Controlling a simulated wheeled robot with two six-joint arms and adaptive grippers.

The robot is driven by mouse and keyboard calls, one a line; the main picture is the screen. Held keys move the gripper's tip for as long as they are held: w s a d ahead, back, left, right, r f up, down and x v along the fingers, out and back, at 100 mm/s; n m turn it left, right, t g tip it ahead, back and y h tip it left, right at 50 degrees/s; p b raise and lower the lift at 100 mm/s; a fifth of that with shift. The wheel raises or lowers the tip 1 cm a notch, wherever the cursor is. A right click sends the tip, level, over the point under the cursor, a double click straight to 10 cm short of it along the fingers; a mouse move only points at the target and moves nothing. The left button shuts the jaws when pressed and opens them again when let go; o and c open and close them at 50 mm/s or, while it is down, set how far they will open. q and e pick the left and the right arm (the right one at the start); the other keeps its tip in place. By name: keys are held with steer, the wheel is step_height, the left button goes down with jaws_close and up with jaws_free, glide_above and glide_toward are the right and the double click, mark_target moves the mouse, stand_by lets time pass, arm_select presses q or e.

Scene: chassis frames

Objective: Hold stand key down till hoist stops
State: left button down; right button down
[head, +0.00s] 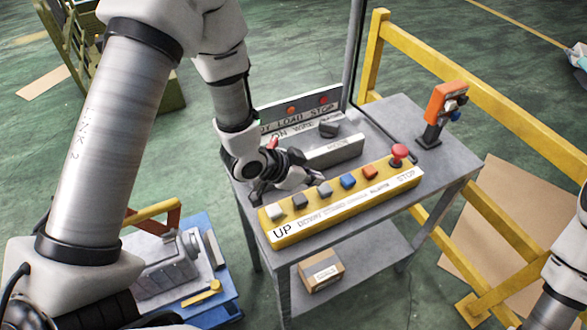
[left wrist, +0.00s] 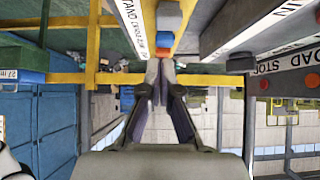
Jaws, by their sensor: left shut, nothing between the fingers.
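The yellow key box (head: 345,208) lies on the grey table in the head view. Its label reads UP, DOWN, what looks like STAND, then CRADLE and STOP. The stand key (head: 324,189) seems to be the grey one left of the blue key (head: 347,181). In the left wrist view a grey key (left wrist: 168,19) shows above the blue and orange ones, beside the STAND lettering. My right gripper is out of view.
A red stop button (head: 398,154) stands at the box's right end. An orange pendant (head: 440,108) stands at the table's right corner. A LOAD STOP sign (head: 296,112) is behind. Yellow railing (head: 480,85) runs right. A blue cart (head: 215,300) stands lower left.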

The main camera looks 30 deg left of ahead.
arm_select(q)
steer(key=b+v, duration=0.1)
steer(key=v, duration=0.6)
steer(key=shift+a, duration=0.15)
steer(key=shift+r, duration=0.1)
stand_by(0.3)
